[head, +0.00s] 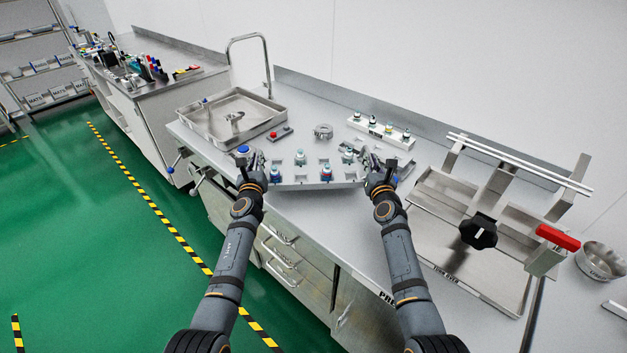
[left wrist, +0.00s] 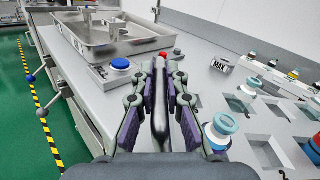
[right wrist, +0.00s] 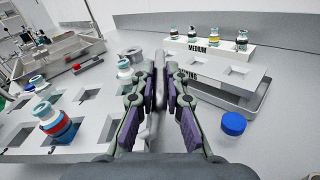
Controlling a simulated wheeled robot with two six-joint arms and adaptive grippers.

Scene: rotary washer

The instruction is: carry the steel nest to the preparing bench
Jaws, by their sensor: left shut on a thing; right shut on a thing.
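The steel nest (head: 312,173) is a flat plate with square holes and several capped vials standing in it. It lies level between my two grippers, over the front part of the steel bench (head: 300,210). My left gripper (head: 252,163) is shut on its left end, and my right gripper (head: 374,163) on its right end. The left wrist view shows the nest's plate (left wrist: 262,130) at right, with the left fingers closed on a grey bar. The right wrist view shows the plate (right wrist: 85,105) at left. Whether it touches the bench top is unclear.
A steel tray (head: 233,114) and a red-button block (head: 279,134) stand behind left. A metal ring (head: 323,131) and a white vial rack (head: 381,129) are behind. A blue cap (right wrist: 233,123) lies beside the right gripper.

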